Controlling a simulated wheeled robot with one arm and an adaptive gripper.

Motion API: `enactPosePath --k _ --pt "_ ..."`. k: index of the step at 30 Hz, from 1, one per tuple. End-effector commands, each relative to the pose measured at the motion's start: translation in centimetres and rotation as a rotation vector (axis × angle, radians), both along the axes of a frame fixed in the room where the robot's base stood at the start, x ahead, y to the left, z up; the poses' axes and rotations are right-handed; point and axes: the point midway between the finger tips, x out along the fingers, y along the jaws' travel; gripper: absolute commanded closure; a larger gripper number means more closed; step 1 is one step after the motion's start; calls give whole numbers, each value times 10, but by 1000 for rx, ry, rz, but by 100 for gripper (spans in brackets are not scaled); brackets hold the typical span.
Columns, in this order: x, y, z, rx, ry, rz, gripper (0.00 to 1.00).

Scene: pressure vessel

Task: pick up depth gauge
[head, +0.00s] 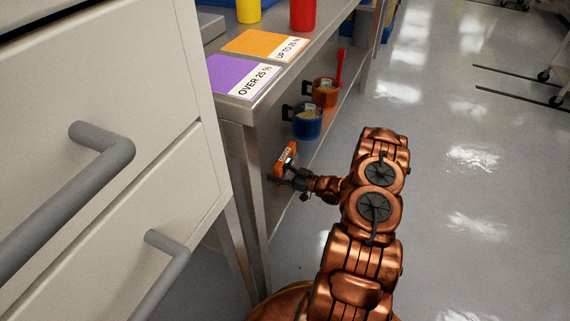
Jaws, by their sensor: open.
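A small orange device with a dark body and a small lit display, which looks like the depth gauge (286,155), sits at the front side of the metal bench, below the tabletop. My copper-coloured arm reaches to it from the right. My gripper (284,178) is open at the lower end of the device, with its dark fingers close to or around it. I cannot tell whether the fingers touch it. The gripper partly hides the device's lower part.
Purple (238,75) and orange (262,44) labelled mats lie on the bench. A drawer cabinet (85,215) stands close at left.

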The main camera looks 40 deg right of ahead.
Motion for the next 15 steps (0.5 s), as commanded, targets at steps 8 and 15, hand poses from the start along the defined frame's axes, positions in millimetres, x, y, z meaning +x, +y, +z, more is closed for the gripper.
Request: enactPosePath --k 8,15 --pt "0 0 0 0 0 -1 51" --pt "0 0 0 0 0 -1 76"
